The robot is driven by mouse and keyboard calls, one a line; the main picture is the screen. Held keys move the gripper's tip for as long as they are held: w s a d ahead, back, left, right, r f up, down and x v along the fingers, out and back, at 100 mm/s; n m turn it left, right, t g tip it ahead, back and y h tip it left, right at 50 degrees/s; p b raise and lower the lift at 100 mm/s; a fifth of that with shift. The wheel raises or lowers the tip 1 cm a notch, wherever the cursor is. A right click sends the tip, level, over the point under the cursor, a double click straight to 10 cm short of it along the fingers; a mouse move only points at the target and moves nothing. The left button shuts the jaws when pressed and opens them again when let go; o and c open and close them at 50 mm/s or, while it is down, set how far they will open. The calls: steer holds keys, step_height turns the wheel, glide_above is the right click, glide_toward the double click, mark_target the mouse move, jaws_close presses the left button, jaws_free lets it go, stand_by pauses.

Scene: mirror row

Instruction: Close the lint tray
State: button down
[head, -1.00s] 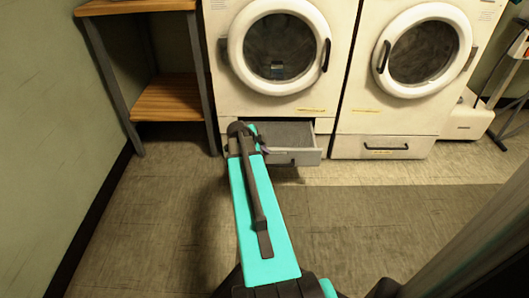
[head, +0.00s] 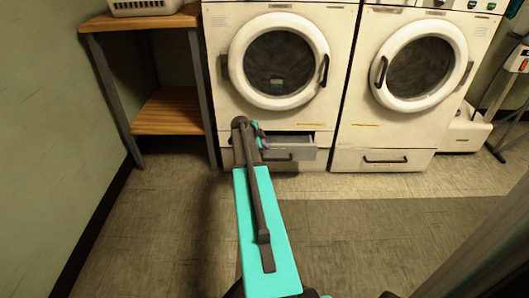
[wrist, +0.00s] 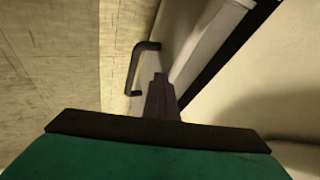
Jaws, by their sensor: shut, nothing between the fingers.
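The lint tray (head: 302,153) is a grey drawer low in the left machine. It stands partly out, with some of its inside showing above its front and a dark handle on the front. My gripper (head: 257,132) is at the tray's left end in the head view, where my arm partly hides the tray. In the wrist view, my gripper (wrist: 160,78) is shut and empty, pointing along the pale tray front (wrist: 187,45). A black handle (wrist: 136,68) shows just left of the fingertips, apart from them. I cannot tell whether the fingers touch the tray.
The right machine (head: 380,130) has a shut lower panel with a black handle (head: 385,161). A wooden shelf unit (head: 168,104) stands left of the machines. A white box (head: 465,132) is at the far right. The floor (head: 350,187) in front is clear.

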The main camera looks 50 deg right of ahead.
steer(key=shift+w+d+p, duration=0.1)
steer(key=shift+w+d, duration=0.55)
steer(key=shift+d, duration=0.25)
steer(key=shift+w+d+p, duration=0.1)
steer(key=shift+w+d, duration=0.5)
steer(key=shift+d, duration=0.3)
steer(key=shift+w+d+p, duration=0.1)
steer(key=shift+w+d, duration=0.55)
steer(key=shift+d, duration=0.25)
steer(key=shift+a, duration=0.1)
steer(key=shift+s+a, duration=0.7)
steer(key=shift+a, duration=0.3)
steer(key=p+v, duration=0.3)
steer(key=v, duration=0.7)
steer(key=shift+s+a, duration=0.5)
steer(key=shift+a, duration=0.05)
